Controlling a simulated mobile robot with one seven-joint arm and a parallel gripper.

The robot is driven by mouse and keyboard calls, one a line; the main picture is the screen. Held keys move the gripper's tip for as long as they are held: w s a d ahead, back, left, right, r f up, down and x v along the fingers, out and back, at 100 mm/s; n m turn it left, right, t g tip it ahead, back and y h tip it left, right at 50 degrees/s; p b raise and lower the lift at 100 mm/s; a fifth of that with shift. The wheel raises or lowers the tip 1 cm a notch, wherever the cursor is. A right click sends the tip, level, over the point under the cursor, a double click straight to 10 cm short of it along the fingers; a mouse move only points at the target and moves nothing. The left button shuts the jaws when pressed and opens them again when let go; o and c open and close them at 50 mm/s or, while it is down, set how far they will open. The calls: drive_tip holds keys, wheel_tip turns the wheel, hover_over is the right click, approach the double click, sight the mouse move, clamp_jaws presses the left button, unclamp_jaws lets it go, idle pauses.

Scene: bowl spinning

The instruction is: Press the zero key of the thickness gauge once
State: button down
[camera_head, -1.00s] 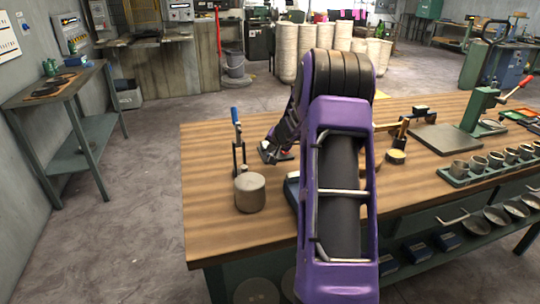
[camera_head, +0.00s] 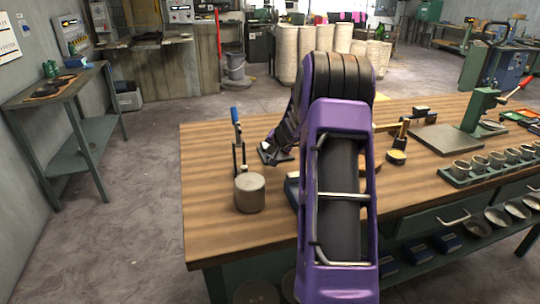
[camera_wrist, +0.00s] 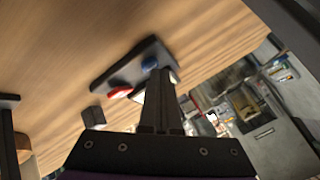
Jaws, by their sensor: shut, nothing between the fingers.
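The thickness gauge (camera_head: 284,158) is a small dark unit on the wooden bench, left of my arm's big purple link in the head view. My wrist partly covers it there. In the wrist view the gauge (camera_wrist: 112,74) shows a dark flat body with a blue key (camera_wrist: 150,63), a red key (camera_wrist: 120,92) and a pale patch beside my fingers. No lettering is readable, so I cannot tell which key is zero. My gripper (camera_wrist: 160,74) is shut and empty, its fingertips over the gauge close beside the blue key. I cannot tell whether they touch it.
A blue-handled tool (camera_head: 237,140) stands upright behind a grey-brown cylinder (camera_head: 249,193), both left of the gauge. A rack of cups (camera_head: 490,165) and a green press (camera_head: 480,110) stand at the right. The bench (camera_head: 205,220) is clear at the front left.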

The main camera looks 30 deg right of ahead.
drive_tip(key=shift+r, duration=0.1)
drive_tip(key=shift+r+p, duration=0.5)
drive_tip(key=shift+r, duration=0.25)
wheel_tip(320, 180, up, 5)
drive_tip(key=p, duration=0.3)
idle(0.8)
